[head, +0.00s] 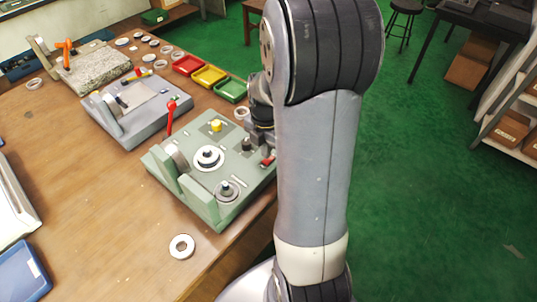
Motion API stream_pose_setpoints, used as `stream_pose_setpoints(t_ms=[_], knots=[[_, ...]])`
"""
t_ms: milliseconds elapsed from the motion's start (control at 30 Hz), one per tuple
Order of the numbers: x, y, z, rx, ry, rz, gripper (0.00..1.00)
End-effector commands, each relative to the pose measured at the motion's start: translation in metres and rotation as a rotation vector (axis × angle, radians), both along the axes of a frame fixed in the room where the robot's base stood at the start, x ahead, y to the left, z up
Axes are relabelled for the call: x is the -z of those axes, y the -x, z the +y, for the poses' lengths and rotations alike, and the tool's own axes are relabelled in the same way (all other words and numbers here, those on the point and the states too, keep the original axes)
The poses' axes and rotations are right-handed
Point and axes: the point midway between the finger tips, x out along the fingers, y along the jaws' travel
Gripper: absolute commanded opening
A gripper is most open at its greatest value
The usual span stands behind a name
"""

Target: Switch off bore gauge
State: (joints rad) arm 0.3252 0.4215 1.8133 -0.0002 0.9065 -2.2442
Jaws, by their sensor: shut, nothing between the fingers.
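A pale green bench fixture (190,207), which looks like the bore gauge, stands on the wooden table near its right edge. It carries a red-knobbed lever (170,118), a yellow button (216,125), a dark knob (247,144), a white ring around a dark post (208,157) and another round post (226,190). A small red switch (268,160) sits at its right side, partly hidden by my arm. My gripper (262,146) is shut and empty, low over the fixture's right side close to the red switch. I cannot tell whether it touches the switch.
A grey fixture (135,122) and a granite block (95,70) with an orange clamp stand farther back. Red, yellow and green trays (230,90) line the table's right edge. Several loose rings lie about, one (181,246) in front. A blue bin (24,272) is at left.

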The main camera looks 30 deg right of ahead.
Motion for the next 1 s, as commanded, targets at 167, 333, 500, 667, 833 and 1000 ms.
stream_pose_setpoints(t_ms=[167,333,500,667,833,1000], knots=[[-0.019,0.0,0.0,0.0,0.0,0.0,0.0],[-0.032,0.0,0.0,0.0,0.0,0.0,0.0],[-0.045,0.0,0.0,0.0,0.0,0.0,0.0],[-0.046,0.0,0.0,0.0,0.0,0.0,0.0],[-0.046,0.0,0.0,0.0,0.0,0.0,0.0],[-0.042,0.0,0.0,0.0,0.0,0.0,0.0]])
